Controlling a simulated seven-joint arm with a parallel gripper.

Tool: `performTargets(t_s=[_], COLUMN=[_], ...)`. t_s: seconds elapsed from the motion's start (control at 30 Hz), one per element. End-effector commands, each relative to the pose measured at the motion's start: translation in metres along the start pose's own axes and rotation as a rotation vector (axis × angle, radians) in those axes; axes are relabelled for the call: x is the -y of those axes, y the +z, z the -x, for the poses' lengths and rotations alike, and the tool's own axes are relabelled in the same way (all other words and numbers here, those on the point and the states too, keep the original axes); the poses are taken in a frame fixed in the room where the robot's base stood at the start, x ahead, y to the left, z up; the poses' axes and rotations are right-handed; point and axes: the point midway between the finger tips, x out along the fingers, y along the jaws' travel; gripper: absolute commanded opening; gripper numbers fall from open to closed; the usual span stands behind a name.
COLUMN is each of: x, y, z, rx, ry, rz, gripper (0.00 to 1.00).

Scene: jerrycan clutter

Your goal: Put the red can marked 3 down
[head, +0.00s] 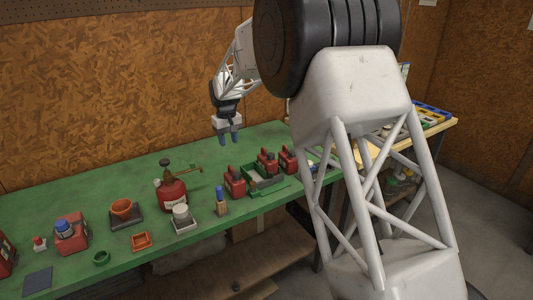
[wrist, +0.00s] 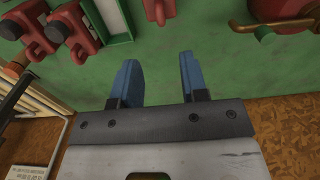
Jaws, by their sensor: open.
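Several red cans stand on the green bench. In the head view one stands left (head: 234,182) of a green tray (head: 270,188), one at the tray's back edge (head: 267,161), and one to its right (head: 288,160). No number is readable, so I cannot tell which is marked 3. My gripper (head: 229,139) is open and empty, above the bench behind the cans. In the wrist view its blue fingers (wrist: 158,75) are apart with bare green surface between them. Red cans (wrist: 75,30) and the green tray (wrist: 112,18) show at the top, beyond the fingertips.
A red oil can with a brass spout (head: 172,193) stands left of the cans. A blue-topped bottle (head: 221,202) and a pale pot on a tray (head: 184,217) are near the front edge. The wooden wall (head: 100,90) rises behind. The bench is clear below my gripper.

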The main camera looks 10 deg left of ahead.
Motion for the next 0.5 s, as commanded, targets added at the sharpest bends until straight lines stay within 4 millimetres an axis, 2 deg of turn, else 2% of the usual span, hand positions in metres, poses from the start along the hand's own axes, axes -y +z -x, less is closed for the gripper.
performTargets(t_s=[0.33, 0.5], x=[-0.002, -0.013], y=[0.003, 0.019], z=[0.003, 0.015], rx=[-0.001, -0.008], ry=[0.000, 0.002], rz=[-0.004, -0.023], gripper=[0.40, 0.40])
